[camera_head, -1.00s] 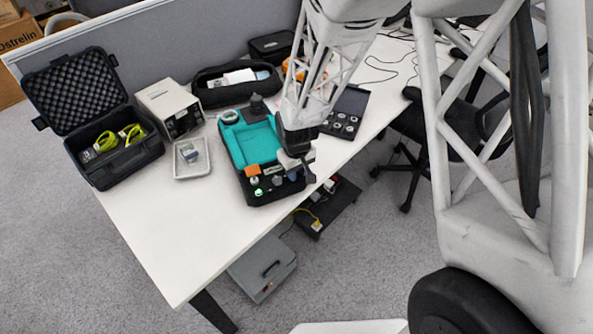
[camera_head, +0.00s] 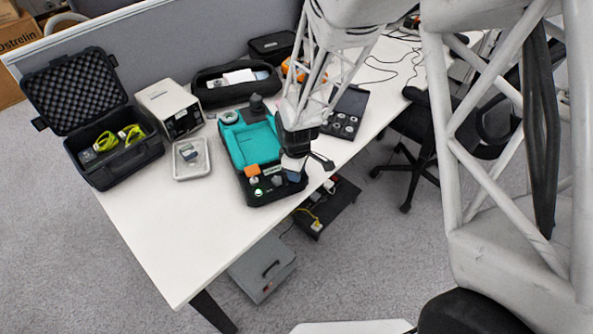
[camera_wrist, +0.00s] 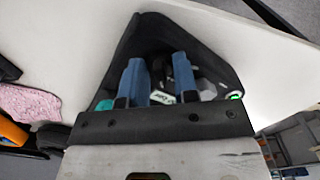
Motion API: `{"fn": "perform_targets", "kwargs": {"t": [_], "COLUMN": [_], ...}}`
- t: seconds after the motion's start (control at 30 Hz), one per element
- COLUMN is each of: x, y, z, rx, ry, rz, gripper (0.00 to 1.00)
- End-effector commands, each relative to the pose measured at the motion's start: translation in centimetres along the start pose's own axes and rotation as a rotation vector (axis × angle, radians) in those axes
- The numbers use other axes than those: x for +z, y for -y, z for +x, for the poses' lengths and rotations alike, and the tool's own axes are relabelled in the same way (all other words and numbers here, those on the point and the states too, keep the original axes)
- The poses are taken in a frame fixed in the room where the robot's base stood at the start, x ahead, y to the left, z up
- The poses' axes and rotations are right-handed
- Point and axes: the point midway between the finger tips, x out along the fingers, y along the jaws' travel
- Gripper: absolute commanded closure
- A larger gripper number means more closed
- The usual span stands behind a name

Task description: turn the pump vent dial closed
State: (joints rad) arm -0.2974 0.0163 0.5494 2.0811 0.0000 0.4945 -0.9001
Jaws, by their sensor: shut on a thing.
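The pump (camera_head: 262,196) is a black unit with a teal tray on top, near the table's right edge. Its front panel has a grey knob (camera_head: 277,181), a lit green button (camera_head: 258,192) and an orange block (camera_head: 252,170). My gripper (camera_head: 295,177) is down at the right end of this panel. In the wrist view its two blue fingers (camera_wrist: 150,84) stand either side of a dark part that I take to be the vent dial. The fingers hide most of the dial, so its pointer cannot be read. The lit button also shows there (camera_wrist: 235,96).
A white box (camera_head: 168,106), a small tray (camera_head: 192,172) and an open black case (camera_head: 118,163) stand to the left. A black pouch (camera_head: 236,95) lies behind the pump. A dark panel with round knobs (camera_head: 347,112) lies to the right. The table front is clear.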

Motion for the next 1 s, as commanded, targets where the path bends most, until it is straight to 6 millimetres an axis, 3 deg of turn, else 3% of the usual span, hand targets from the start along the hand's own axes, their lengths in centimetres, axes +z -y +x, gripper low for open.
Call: {"fn": "perform_targets", "kwargs": {"t": [0.37, 0.4, 0.53, 1.0], "x": [-0.1, -0.09, -0.06, -0.04], "y": [-0.05, -0.05, -0.03, -0.04], "z": [-0.05, -0.05, -0.03, -0.79], "rx": [0.001, 0.001, 0.001, 0.001], "ry": [-0.001, -0.001, -0.001, -0.001], "rz": [-0.005, -0.005, -0.005, -0.004], "gripper": [0.96, 0.68, 0.48, 0.47]}}
